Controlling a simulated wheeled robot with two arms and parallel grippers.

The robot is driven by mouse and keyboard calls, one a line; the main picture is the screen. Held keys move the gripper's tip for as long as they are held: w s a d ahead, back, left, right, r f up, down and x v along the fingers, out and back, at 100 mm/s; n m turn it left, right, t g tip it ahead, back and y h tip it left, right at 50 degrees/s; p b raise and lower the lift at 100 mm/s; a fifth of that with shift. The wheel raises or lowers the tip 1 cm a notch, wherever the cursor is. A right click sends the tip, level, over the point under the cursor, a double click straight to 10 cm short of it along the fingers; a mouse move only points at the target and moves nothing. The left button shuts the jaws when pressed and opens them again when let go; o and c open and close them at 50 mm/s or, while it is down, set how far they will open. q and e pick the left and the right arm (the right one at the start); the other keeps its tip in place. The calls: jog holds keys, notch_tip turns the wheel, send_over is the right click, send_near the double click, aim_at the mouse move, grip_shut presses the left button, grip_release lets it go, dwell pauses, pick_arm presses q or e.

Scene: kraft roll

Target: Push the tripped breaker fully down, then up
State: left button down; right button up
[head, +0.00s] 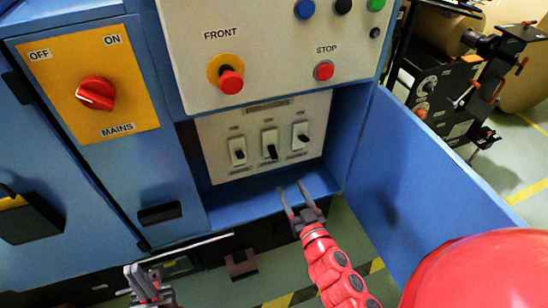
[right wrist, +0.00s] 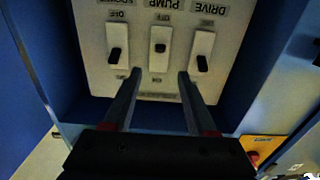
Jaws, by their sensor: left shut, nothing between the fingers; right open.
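A pale breaker panel (head: 215,130) sits in a recess of the blue cabinet, with three white switches with black levers. The middle breaker (head: 269,145), labelled PUMP in the upside-down right wrist view (right wrist: 160,47), has its lever near mid-travel, pointing outward. The left breaker (head: 238,151) and right breaker (head: 300,136) have levers toward their ON ends. My right gripper (head: 293,190) is open and empty, below and in front of the panel; its fingers (right wrist: 160,73) straddle the middle breaker's line in the wrist view, not visibly touching it. My left gripper (head: 139,270) is shut and empty, low at the left.
Above the panel are a red FRONT knob (head: 230,80), a red STOP button (head: 323,70) and several coloured buttons. A yellow MAINS plate with a red rotary switch (head: 96,92) is at the left.

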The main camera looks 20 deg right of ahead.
aim_at(275, 157)
jog(key=w, duration=0.9)
jog(key=w+b, duration=0.1)
jog(key=w, duration=0.4)
jog(key=shift+w+a, duration=0.25)
jog(key=shift+a, duration=0.05)
grip_shut()
